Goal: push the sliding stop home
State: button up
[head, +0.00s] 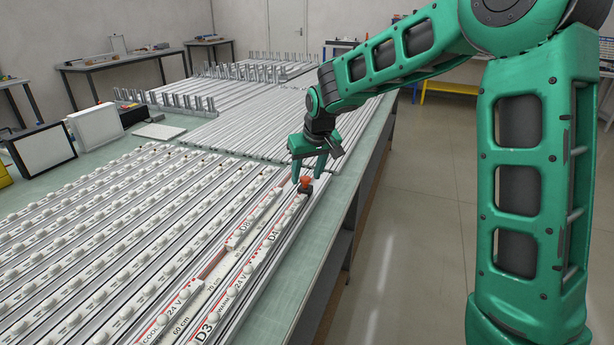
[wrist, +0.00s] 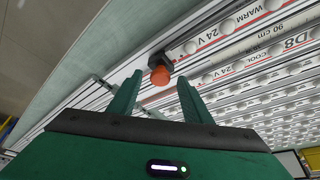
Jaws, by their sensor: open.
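The sliding stop is a small black block with an orange knob (head: 306,182), on an aluminium rail near the table's right edge. In the wrist view the orange knob (wrist: 160,75) shows just beyond and between my fingertips, with its black body behind it. The stop is close to the end of a white and red labelled light strip (wrist: 212,38); I cannot tell whether they touch. My gripper (head: 308,177) is green, points down over the stop, and is open and empty. In the wrist view its two fingers (wrist: 159,82) stand apart on either side of the knob.
Many parallel rails with white domed lenses (head: 90,215) cover the near table. Bare rails and upright metal posts (head: 180,102) lie farther back. A strip of green tabletop (head: 322,215) is clear along the right edge. Open floor (head: 420,220) lies right of the table.

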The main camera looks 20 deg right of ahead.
jog(key=v, duration=1)
